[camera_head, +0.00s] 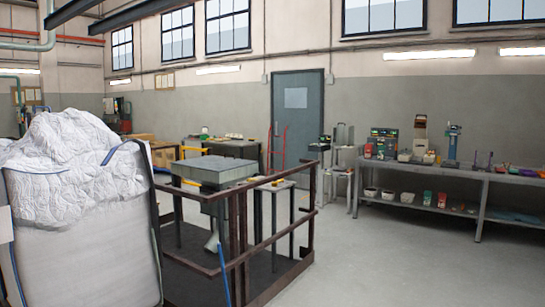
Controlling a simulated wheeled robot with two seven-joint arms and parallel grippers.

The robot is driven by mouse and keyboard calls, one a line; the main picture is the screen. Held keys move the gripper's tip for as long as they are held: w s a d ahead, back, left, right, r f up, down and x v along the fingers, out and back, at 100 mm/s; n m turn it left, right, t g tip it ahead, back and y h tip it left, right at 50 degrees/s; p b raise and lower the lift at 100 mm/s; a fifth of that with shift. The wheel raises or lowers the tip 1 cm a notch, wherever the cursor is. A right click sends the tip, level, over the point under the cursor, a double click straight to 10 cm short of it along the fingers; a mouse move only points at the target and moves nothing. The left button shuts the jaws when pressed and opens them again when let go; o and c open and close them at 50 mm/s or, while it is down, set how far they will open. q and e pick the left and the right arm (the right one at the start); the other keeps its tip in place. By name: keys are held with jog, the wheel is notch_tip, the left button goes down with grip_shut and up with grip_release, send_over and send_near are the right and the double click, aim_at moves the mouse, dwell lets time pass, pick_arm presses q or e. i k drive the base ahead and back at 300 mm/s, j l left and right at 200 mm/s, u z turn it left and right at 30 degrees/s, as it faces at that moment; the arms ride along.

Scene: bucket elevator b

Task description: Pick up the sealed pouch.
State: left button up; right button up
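I cannot make out a sealed pouch in this view. Many small items stand on the long grey bench (445,170) at the right, and they are too small to tell whether one is a pouch. Neither of my grippers is in view.
A large white bulk bag (85,245) fills the left foreground. Brown railings (240,235) surround a machine with a grey top (213,168) near the middle. A red hand truck (278,148) stands by the grey door (297,115). Open floor (390,265) lies in front of the bench.

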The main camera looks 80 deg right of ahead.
aim_at(511, 170)
jog(key=z, duration=1.6)
jog(key=i+l+z, duration=0.15)
jog(key=l, duration=0.25)
jog(key=l+z, duration=0.15)
jog(key=l, duration=0.25)
jog(key=i+l+z, duration=0.25)
jog(key=l+z, duration=0.25)
jog(key=i+l+z, duration=0.8)
jog(key=z, duration=0.15)
jog(key=i+l+z, duration=0.25)
jog(key=i+z, duration=0.45)
jog(key=i, duration=4.45)
jog(key=i+z, duration=0.1)
jog(key=i, duration=0.5)
jog(key=i+z, duration=0.1)
jog(key=i, duration=0.45)
jog(key=i+j, duration=0.15)
jog(key=i, duration=0.45)
jog(key=i+j+z, duration=0.15)
jog(key=i, duration=0.45)
jog(key=i+j+z, duration=0.1)
jog(key=i, duration=0.45)
